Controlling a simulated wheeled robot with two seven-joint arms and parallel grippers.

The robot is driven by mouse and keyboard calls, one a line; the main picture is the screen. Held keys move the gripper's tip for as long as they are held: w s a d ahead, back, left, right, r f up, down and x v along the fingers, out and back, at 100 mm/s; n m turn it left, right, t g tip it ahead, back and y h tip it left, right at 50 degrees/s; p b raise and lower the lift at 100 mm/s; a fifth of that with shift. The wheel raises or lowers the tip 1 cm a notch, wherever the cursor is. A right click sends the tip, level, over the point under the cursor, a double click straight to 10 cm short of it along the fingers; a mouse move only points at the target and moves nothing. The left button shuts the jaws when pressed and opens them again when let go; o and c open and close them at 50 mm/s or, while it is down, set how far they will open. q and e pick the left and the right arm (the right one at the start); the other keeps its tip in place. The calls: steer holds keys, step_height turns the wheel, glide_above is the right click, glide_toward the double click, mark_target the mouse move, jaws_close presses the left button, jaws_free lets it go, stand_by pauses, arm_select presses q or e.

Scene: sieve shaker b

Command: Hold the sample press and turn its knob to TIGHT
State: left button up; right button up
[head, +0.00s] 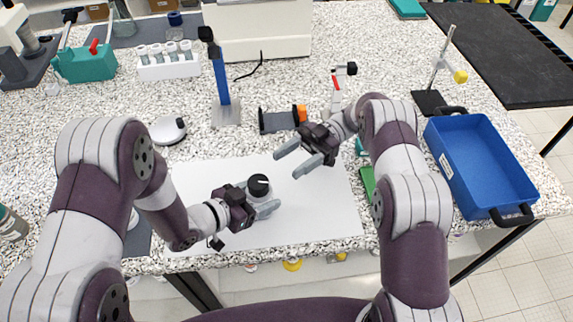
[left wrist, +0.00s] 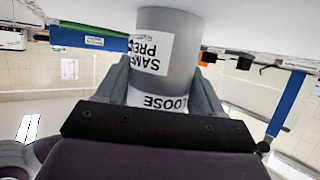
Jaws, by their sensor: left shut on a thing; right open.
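The sample press is a grey cylinder with a black knob (head: 259,185) on top, standing on the white mat (head: 320,220). A white line marks the knob. My left gripper (head: 262,206) is shut on the press body from the left and front. In the left wrist view the press (left wrist: 182,55) appears upside down between the fingers, with a label starting "SAMPLE PRE" and a "LOOSE" marking (left wrist: 165,103). No TIGHT marking shows. My right gripper (head: 300,161) is open and empty, above the mat, behind and to the right of the press.
A blue tray (head: 484,160) stands at the right. A blue upright stand (head: 222,85), a dark holder with an orange part (head: 280,120) and a white round device (head: 168,130) are behind the mat. A green item (head: 367,182) lies at its right edge. The mat's front right is clear.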

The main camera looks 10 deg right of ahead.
arm_select(q)
steer(key=o, duration=1.5)
